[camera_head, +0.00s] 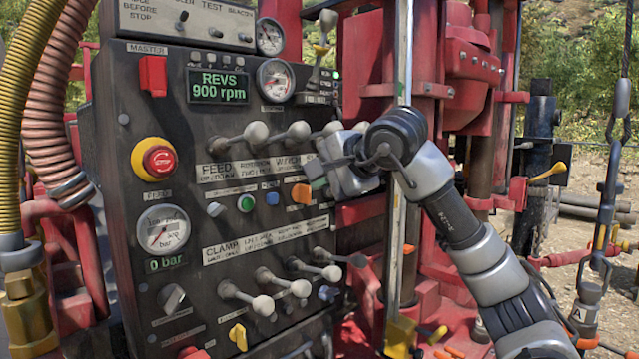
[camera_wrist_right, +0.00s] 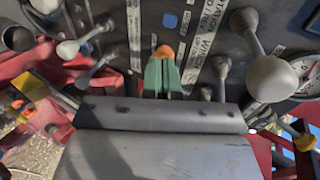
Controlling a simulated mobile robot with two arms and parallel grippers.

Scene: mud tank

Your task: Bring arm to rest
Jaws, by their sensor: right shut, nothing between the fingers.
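My right arm comes in from the lower right in the head view. Its right gripper (camera_head: 317,183) is in front of the right side of the black control panel (camera_head: 215,140), close to the orange knob (camera_head: 301,193). In the right wrist view the green fingers (camera_wrist_right: 162,74) are together with nothing between them. The orange knob (camera_wrist_right: 163,51) shows just beyond their tips; I cannot tell whether they touch it. The gripper and wrist hide part of the panel's right edge and one upper lever's surroundings. My left gripper is not in view.
Upper levers (camera_head: 256,131) and lower levers (camera_head: 265,305) stick out of the panel around the gripper. A red emergency stop (camera_head: 158,160) is at the left. A steel rod (camera_head: 398,230) and red rig frame (camera_head: 470,90) stand close to my arm.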

